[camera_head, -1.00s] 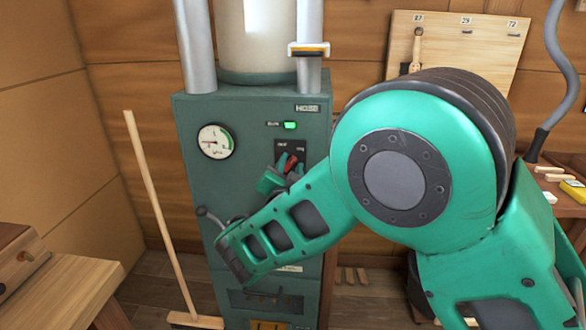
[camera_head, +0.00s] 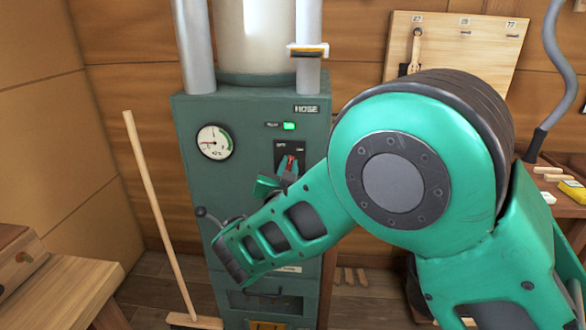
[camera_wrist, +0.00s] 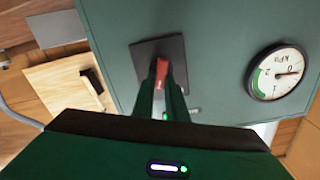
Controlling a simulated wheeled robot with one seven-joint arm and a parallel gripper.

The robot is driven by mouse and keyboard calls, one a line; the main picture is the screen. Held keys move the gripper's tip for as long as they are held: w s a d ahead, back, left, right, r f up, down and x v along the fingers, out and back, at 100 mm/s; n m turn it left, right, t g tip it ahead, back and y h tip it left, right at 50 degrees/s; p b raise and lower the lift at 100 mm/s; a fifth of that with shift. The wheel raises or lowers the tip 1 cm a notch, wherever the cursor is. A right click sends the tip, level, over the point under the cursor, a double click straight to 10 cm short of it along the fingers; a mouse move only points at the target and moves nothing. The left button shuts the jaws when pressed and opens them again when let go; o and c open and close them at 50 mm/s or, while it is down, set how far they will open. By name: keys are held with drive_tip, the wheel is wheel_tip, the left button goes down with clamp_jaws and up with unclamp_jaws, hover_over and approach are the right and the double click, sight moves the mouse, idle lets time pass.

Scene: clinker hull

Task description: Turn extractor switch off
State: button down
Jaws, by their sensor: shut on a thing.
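The extractor switch is a red lever (camera_head: 290,163) on a dark plate (camera_head: 283,148) on the front of a tall green-grey cabinet (camera_head: 235,110). Small labels above the lever are too blurred to read. A green lamp (camera_head: 289,126) above the plate is lit. My gripper (camera_head: 285,172) is at the plate, shut on the lever. In the wrist view the red lever (camera_wrist: 161,68) shows between the tips of my fingers (camera_wrist: 162,82), in front of the dark plate (camera_wrist: 150,53). The lever's base is partly hidden by the fingers.
A round gauge (camera_head: 214,142) sits left of the switch. A broom (camera_head: 160,215) leans at the left, near a wooden bench (camera_head: 70,285). A tool board (camera_head: 480,50) hangs behind my arm. A lever with a dark knob (camera_head: 203,212) projects low on the cabinet's left.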

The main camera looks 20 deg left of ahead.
drive_tip(key=n, duration=0.4)
drive_tip(key=shift+a+f+n, duration=0.1)
drive_tip(key=shift+f+n, duration=0.05)
drive_tip(key=shift+n, duration=0.15)
drive_tip(key=n, duration=0.4)
drive_tip(key=shift+a, duration=0.15)
drive_tip(key=shift+f, duration=0.1)
drive_tip(key=c, duration=1.8)
unclamp_jaws()
drive_tip(key=shift+o, duration=0.2)
drive_tip(key=shift+a, duration=0.1)
